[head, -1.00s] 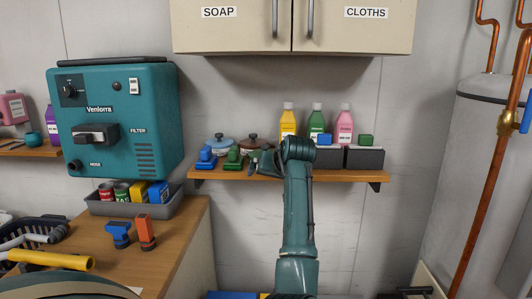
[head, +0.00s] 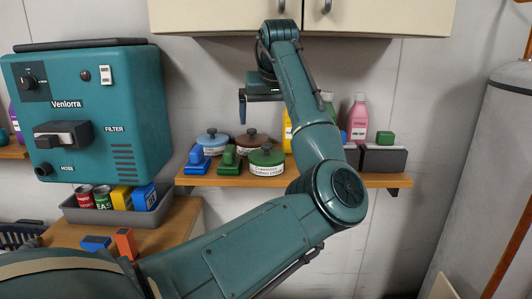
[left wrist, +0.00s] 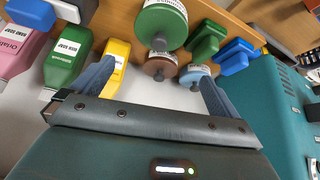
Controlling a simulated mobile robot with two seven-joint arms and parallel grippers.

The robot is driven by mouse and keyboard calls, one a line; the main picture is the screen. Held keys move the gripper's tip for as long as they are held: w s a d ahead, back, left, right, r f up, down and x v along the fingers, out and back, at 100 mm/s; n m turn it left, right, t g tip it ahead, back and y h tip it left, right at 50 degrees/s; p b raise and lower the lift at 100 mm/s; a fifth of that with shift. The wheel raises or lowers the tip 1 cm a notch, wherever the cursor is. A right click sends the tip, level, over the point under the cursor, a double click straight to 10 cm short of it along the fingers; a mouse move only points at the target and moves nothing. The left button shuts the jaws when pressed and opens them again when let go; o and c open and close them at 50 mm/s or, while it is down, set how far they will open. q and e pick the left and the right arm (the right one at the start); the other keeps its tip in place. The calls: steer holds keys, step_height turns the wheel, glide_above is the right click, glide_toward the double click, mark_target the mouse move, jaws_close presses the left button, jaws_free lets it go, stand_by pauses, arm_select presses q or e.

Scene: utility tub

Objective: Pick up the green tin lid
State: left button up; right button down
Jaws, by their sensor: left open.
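The green tin lid (head: 267,155) sits on a white labelled tin at the front of the wall shelf, and it also shows at the top of the left wrist view (left wrist: 160,22). My left gripper (head: 243,106) is open and empty, raised above the shelf and apart from the lid. In the left wrist view its two blue-grey fingers (left wrist: 155,82) stand wide apart, with the green lid beyond them. My right gripper is not in view.
Tins with a blue lid (head: 212,136) and a brown lid (head: 251,136) stand behind the green one. Blue (head: 197,160) and green (head: 230,159) brushes lie to its left. Bottles, including a pink one (head: 358,118), and a dark box (head: 384,159) stand right. The cupboard (head: 390,15) hangs above.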

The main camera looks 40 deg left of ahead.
mark_target(267, 145)
arm_select(q)
steer(key=x, duration=0.6)
steer(key=shift+p, duration=0.4)
steer(key=shift+d+p+x, duration=0.15)
steer(key=shift+p+x, duration=0.25)
steer(key=shift+x, duration=1)
steer(key=shift+d+p+x, duration=0.15)
steer(key=shift+p+x, duration=0.2)
steer(key=shift+x, duration=1.05)
steer(key=shift+s+f, duration=0.1)
steer(key=shift+c, duration=0.6)
steer(key=c, duration=0.6)
